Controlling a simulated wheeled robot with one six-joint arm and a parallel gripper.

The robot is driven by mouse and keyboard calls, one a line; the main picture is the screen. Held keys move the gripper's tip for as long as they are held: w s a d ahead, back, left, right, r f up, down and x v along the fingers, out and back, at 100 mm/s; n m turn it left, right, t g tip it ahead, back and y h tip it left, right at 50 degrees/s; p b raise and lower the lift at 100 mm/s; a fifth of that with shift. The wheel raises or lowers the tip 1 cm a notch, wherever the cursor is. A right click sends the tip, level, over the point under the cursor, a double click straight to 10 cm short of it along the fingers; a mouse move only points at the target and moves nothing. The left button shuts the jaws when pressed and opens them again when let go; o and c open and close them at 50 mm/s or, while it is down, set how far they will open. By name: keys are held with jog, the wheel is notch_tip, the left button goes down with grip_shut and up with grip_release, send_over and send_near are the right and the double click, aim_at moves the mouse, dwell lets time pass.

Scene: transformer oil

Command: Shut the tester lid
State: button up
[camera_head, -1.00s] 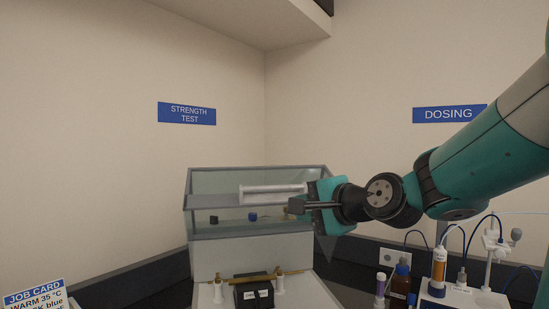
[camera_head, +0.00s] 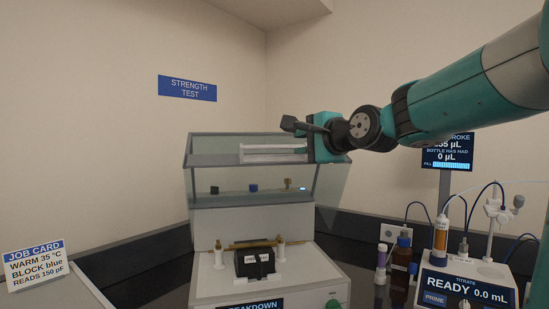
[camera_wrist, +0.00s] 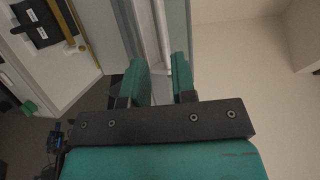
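The tester (camera_head: 250,220) is a pale box under the STRENGTH TEST sign. Its glass lid (camera_head: 212,150) stands raised at the back, with a white bar handle (camera_head: 262,155) across it. My gripper (camera_head: 298,125) is at the lid's upper right, slightly above the handle's right end. In the wrist view my gripper (camera_wrist: 158,75) has its two fingers apart, with a pale bar (camera_wrist: 160,32) running between or behind them. I cannot tell whether either finger touches it. My gripper's body hides the lid's right top corner.
A black block (camera_head: 255,262) and a brass rod sit on the tester's front deck. Small blocks, one blue (camera_head: 253,188), show behind the glass. Bottles (camera_head: 400,272) and the dosing unit (camera_head: 465,285) stand at the right. A job card (camera_head: 35,265) is at the left.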

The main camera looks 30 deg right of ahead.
aim_at(276, 147)
jog(key=w+p, duration=0.1)
jog(key=w, duration=0.2)
jog(key=w+p, duration=0.1)
jog(key=w, duration=0.3)
jog(key=w+f+p, duration=0.1)
jog(key=w, duration=0.2)
jog(key=shift+w+d+p, duration=0.15)
jog(key=shift+w+p, duration=0.1)
jog(key=shift+p, duration=0.05)
jog(key=shift+w+f, duration=0.25)
jog(key=shift+w, duration=0.45)
grip_shut()
